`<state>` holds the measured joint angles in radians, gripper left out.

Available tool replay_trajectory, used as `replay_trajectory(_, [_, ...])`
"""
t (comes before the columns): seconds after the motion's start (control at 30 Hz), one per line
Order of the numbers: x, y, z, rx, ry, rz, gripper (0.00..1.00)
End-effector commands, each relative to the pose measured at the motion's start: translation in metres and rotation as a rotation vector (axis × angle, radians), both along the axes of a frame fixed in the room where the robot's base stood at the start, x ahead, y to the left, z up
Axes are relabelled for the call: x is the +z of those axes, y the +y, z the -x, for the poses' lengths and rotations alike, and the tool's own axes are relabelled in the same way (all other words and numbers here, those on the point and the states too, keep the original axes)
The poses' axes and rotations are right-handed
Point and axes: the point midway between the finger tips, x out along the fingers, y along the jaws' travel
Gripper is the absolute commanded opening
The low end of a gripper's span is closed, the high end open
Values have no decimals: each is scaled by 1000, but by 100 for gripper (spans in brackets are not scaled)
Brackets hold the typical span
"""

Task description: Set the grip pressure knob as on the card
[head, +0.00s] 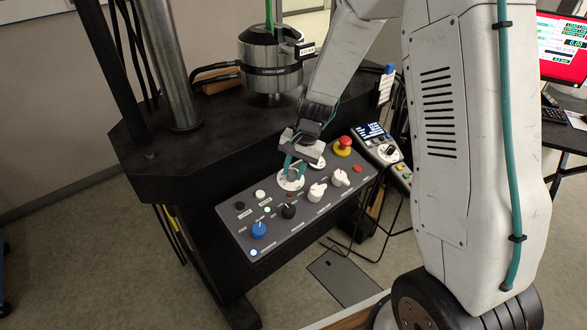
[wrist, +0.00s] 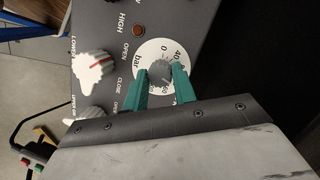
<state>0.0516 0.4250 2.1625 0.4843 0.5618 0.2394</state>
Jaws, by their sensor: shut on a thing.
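The grip pressure knob (wrist: 160,70) is a small grey knob on a white round dial (wrist: 142,54) marked "bar", with 0 and 40 readable in the wrist view. My gripper (wrist: 161,74) is shut on this knob, one green finger on each side. In the head view my gripper (head: 292,168) reaches down to the white dial (head: 291,184) on the sloping grey control panel (head: 268,227) and mostly hides the knob. The knob's pointer is not clear. A small white card (head: 386,86) stands behind the panel at right, its text too small to read.
White knobs (head: 317,192) and (head: 340,178), a black knob (head: 289,211) and a blue knob (head: 258,229) sit close by. A red emergency button (head: 343,145) is at the panel's far right. The black machine frame (head: 180,155) rises behind. A handset (head: 382,150) stands to the right.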

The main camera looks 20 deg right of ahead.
Motion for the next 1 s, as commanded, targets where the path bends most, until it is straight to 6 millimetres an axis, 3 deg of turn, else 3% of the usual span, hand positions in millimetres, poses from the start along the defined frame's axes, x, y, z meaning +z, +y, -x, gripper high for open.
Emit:
replay_trajectory(0.67, [1, 0, -1, -64, 3, -16, 4])
replay_trajectory(0.7, [1, 0, -1, -64, 3, -16, 29])
replay_trajectory(0.77, [1, 0, -1, -63, 3, -16, 46])
replay_trajectory(1.0, [0, 0, 0, -63, 4, -16, 49])
